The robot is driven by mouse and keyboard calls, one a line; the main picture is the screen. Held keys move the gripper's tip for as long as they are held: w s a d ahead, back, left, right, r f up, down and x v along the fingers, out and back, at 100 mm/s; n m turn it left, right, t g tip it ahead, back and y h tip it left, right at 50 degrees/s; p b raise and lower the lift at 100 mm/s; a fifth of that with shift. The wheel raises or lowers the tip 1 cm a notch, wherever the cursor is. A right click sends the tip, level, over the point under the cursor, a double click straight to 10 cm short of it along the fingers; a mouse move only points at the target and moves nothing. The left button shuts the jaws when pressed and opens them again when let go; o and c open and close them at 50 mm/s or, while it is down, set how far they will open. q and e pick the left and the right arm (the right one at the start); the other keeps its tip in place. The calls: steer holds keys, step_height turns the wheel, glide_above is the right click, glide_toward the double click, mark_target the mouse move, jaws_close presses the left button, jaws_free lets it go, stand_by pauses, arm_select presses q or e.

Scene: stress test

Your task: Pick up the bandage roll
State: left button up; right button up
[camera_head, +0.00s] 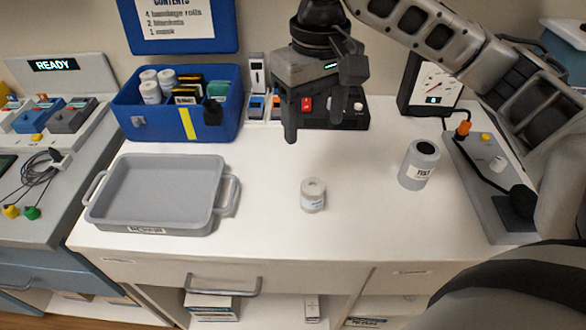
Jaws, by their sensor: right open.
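A white bandage roll (313,195) stands upright on the white tabletop, near the middle, with nothing touching it. My right gripper (320,108) is open and empty. It hangs over the back of the table, above the roll in the picture and apart from it, and partly covers a device with a red switch. Several similar white rolls (151,90) stand in the left part of the open blue box (177,123). My left gripper is not in view.
A grey tray (153,216), empty, lies on the left of the table (270,220). A grey cylinder labelled TEST (418,164) stands to the right of the roll. A gauge (432,85) and a panel with a black cable (490,190) are further right. The tabletop around the roll is clear.

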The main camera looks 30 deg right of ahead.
steer(key=b, duration=0.2)
glide_above(313, 185)
steer(key=f, duration=0.9)
steer(key=shift+w+f, duration=0.15)
steer(key=shift+w, duration=0.2)
steer(key=shift+f, duration=0.85)
steer(key=f, duration=0.4)
steer(key=shift+s+f, duration=0.3)
steer(key=shift+s, duration=0.05)
steer(key=c, duration=1.2)
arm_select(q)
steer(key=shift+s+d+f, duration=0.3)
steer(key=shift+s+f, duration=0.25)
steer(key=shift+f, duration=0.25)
arm_select(e)
steer(key=shift+o, duration=0.2)
steer(key=shift+r, duration=0.15)
